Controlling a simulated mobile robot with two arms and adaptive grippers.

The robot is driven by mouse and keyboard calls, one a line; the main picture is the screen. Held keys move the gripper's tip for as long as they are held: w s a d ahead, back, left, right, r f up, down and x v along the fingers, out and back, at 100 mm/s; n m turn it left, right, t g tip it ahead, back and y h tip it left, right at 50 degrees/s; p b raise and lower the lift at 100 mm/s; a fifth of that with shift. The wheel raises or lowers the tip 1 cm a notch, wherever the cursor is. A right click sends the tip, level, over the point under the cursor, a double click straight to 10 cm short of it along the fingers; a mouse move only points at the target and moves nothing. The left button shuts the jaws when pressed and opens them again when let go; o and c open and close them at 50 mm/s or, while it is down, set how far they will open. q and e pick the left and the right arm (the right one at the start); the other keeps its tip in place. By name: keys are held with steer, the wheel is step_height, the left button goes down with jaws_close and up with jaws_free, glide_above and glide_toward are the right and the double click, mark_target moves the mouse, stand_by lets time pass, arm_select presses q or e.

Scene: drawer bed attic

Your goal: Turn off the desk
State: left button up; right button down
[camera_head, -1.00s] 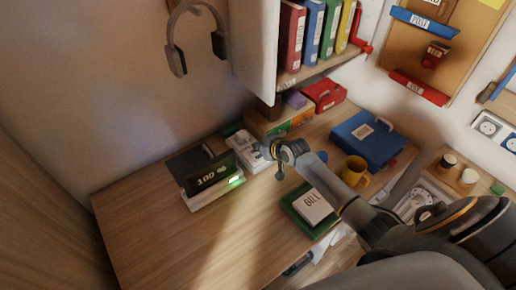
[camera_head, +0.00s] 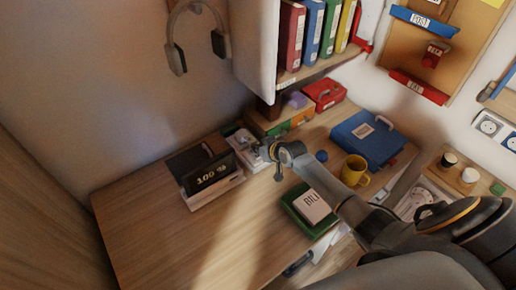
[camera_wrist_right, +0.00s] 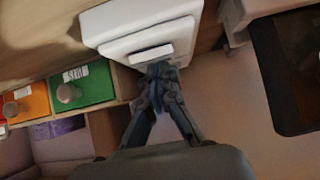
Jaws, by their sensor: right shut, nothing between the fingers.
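The wooden desk (camera_head: 150,235) fills the lower left of the head view. My right gripper (camera_head: 267,152) is above its back part, beside a white box-like device (camera_head: 246,143). In the right wrist view my gripper (camera_wrist_right: 158,75) is shut and empty. Its fingertips are at the edge of a raised white button (camera_wrist_right: 152,55) on a white panel (camera_wrist_right: 125,35); I cannot tell whether they touch it. A dark display (camera_head: 209,177) reading 100 stands on a pale base (camera_head: 216,193), with no green light showing. My left gripper is not in view.
A green box with a card (camera_head: 313,205), a yellow mug (camera_head: 354,170) and a blue case (camera_head: 368,140) stand right of the gripper. Binders (camera_head: 315,30) stand on a shelf above. Headphones (camera_head: 177,58) hang on the wall. The desk's front left is clear.

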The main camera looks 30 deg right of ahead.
steer(key=shift+w+f, duration=0.1)
steer(key=shift+w+a, duration=0.15)
steer(key=shift+w, duration=0.5)
steer(key=shift+r, duration=0.2)
steer(key=shift+r, duration=0.3)
steer(key=r+p, duration=0.3)
steer(key=r, duration=0.1)
steer(key=shift+w+p, duration=0.3)
steer(key=shift+p, duration=0.05)
steer(key=w+a+r+b+v, duration=0.1)
steer(key=v, duration=0.8)
steer(key=shift+s+d+r, duration=0.15)
steer(key=shift+d+r, duration=0.15)
steer(key=shift+d, duration=0.1)
